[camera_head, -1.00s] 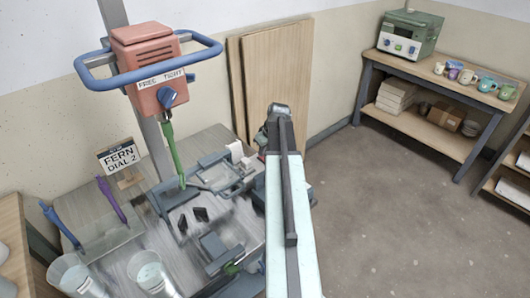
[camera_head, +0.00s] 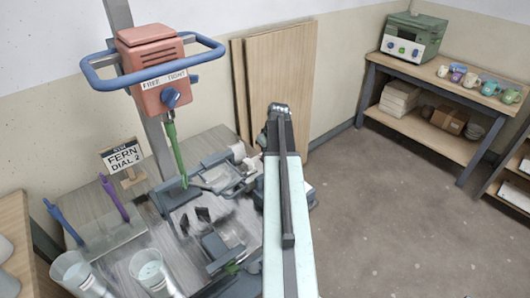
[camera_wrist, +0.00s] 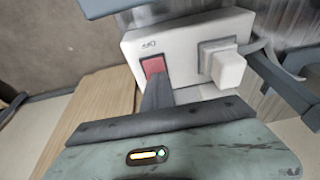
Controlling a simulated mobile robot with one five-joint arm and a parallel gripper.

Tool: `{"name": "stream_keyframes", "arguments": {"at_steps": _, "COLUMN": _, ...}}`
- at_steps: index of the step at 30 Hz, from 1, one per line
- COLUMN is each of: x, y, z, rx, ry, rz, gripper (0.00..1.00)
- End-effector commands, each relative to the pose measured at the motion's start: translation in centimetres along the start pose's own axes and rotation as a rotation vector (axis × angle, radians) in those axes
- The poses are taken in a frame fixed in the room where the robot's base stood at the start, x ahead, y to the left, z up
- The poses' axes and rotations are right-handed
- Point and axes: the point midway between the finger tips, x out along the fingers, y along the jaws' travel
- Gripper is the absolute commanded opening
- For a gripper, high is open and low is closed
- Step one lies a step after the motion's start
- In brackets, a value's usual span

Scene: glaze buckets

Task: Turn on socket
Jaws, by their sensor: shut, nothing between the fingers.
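The socket is a white box (camera_wrist: 190,48) in the wrist view, with a red rocker switch (camera_wrist: 153,66) on its left and a white plug (camera_wrist: 226,68) in its right side. My gripper (camera_wrist: 157,88) is shut and empty. Its dark fingertips are right at the lower edge of the red switch and overlap it in the view; whether they touch it I cannot tell.
A red mixer head (camera_head: 150,75) with a blue handle ring hangs over the bench on a post. Clear buckets (camera_head: 150,272) stand at the front left. A sign reading FERN DIAL 2 (camera_head: 123,155) stands at left. Boards (camera_head: 278,80) lean on the wall. The floor at right is clear.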

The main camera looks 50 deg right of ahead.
Motion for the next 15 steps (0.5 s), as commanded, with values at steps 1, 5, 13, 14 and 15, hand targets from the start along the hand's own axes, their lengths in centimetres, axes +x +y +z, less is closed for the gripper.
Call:
{"name": "stream_keyframes", "arguments": {"at_steps": 1, "x": -0.03, "y": 0.03, "z": 0.35, "rx": 0.001, "ry": 0.001, "rz": 0.002, "gripper": 0.0}}
{"name": "stream_keyframes", "arguments": {"at_steps": 5, "x": -0.11, "y": 0.15, "z": 0.53, "rx": 0.001, "ry": 0.002, "rz": 0.003, "gripper": 0.0}}
{"name": "stream_keyframes", "arguments": {"at_steps": 13, "x": -0.3, "y": 0.22, "z": 0.4, "rx": 0.002, "ry": 0.004, "rz": 0.004, "gripper": 0.0}}
{"name": "stream_keyframes", "arguments": {"at_steps": 14, "x": -0.45, "y": 0.21, "z": 0.36, "rx": 0.001, "ry": 0.004, "rz": 0.004, "gripper": 0.0}}
{"name": "stream_keyframes", "arguments": {"at_steps": 15, "x": -0.72, "y": 0.18, "z": 0.29, "rx": 0.001, "ry": 0.005, "rz": 0.004, "gripper": 0.0}}
